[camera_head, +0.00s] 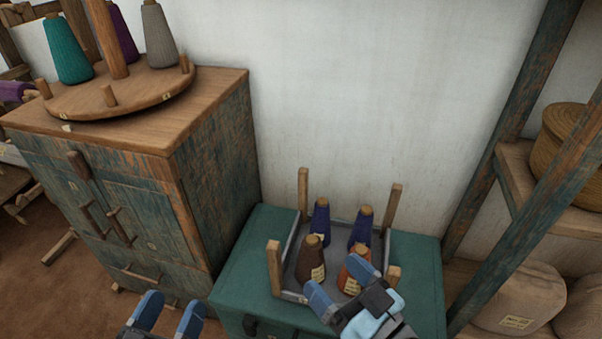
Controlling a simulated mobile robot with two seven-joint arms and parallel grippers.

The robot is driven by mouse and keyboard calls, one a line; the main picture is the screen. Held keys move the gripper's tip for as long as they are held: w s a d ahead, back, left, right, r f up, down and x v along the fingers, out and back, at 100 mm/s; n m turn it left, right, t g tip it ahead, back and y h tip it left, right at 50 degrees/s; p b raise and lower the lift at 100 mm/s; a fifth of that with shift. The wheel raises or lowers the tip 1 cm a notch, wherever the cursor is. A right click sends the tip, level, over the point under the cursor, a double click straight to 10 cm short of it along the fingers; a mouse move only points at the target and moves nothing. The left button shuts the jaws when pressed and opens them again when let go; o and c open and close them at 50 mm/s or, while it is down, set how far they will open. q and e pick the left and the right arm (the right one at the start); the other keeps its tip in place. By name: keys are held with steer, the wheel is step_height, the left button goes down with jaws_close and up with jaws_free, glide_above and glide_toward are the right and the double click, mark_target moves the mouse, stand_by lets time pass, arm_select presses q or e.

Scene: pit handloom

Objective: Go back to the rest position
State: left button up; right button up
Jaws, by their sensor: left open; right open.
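My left gripper (168,312) is at the bottom edge of the head view, open and empty, in front of the wooden cabinet and left of the green chest. My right gripper (340,284) is open over the front right of the tray (291,295) on the chest. Its fingers overlap the orange cone (343,281) in the picture; I cannot tell whether they touch it. A brown cone (311,262) and two dark blue cones, one at left (320,222) and one at right (361,232), also stand in the tray.
The green chest (246,262) stands against the white wall. The worn cabinet (216,165) at left carries a round wooden stand (130,92) with teal, purple and grey cones. A shelf rack (510,130) with a basket (572,150) and sacks (512,295) bounds the right. Wooden posts rise at the tray's corners.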

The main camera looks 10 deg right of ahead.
arm_select(q)
steer(key=s+a+r+g+y+p, duration=0.4)
steer(key=a+r+g+y+p, duration=0.1)
steer(key=p, duration=3.1)
steer(key=shift+a+r+g, duration=0.6)
steer(key=shift+a+r, duration=0.4)
steer(key=shift+a, duration=0.1)
arm_select(e)
steer(key=s+d+r+g+h, duration=0.4)
steer(key=d+r+g+h, duration=0.1)
steer(key=d+r+g, duration=0.1)
steer(key=shift+d+r, duration=0.5)
steer(key=shift+d, duration=0.1)
